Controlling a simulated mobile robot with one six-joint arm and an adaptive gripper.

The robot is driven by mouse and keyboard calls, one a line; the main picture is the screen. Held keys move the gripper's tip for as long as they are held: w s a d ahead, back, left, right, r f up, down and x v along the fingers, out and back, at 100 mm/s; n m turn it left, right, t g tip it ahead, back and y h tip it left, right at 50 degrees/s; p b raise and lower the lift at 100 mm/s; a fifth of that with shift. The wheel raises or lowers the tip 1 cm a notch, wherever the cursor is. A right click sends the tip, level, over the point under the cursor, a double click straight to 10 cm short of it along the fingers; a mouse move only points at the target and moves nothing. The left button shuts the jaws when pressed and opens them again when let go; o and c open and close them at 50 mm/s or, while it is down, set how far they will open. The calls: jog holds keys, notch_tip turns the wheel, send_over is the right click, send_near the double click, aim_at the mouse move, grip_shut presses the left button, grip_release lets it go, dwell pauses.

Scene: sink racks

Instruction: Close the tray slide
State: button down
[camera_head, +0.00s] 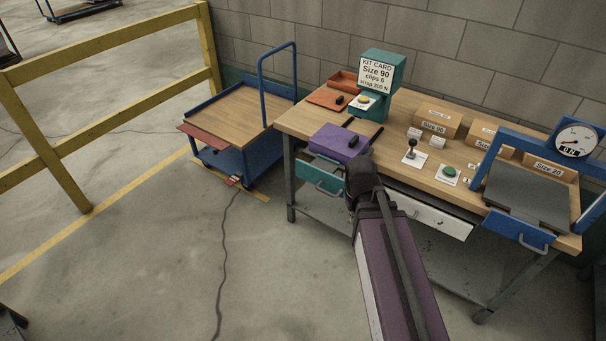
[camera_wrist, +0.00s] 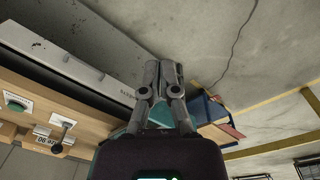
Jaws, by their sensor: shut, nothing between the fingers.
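A teal drawer-like tray (camera_head: 320,176) with a bar handle sticks out under the bench top's left front, below a purple box (camera_head: 340,141). A blue-fronted tray (camera_head: 515,232) with a handle sits at the bench's right front under a blue frame. I cannot tell which is the tray slide. My gripper (camera_head: 366,154) is in front of the bench, just right of the teal tray, partly hidden by my own wrist. In the wrist view my gripper (camera_wrist: 158,68) is shut and empty, with teal surface (camera_wrist: 160,114) behind its fingers; contact cannot be told.
The wooden bench (camera_head: 395,150) carries boxes, a green button (camera_head: 449,171), a lever (camera_head: 411,151) and a dial gauge (camera_head: 577,141). A white drawer (camera_head: 432,219) is right of my gripper. A blue cart (camera_head: 236,110) and yellow railing (camera_head: 110,60) stand left. Front floor is mostly clear.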

jog(key=w+a+f+n+t+h+b, duration=0.2)
jog(key=w+a+n+b, duration=0.3)
jog(key=w+a+n, duration=0.6)
jog(key=w+a+f+n+t+h+b, duration=0.2)
jog(key=w+a+n+t+b, duration=0.3)
jog(key=w+a+n, duration=0.6)
jog(key=w+f+n, duration=0.1)
jog(key=w+n, duration=0.1)
jog(key=n, duration=0.3)
jog(key=shift+a+h, duration=0.15)
jog(key=shift+h, duration=0.15)
jog(key=shift+w+f, duration=0.1)
jog(key=shift+f, duration=0.05)
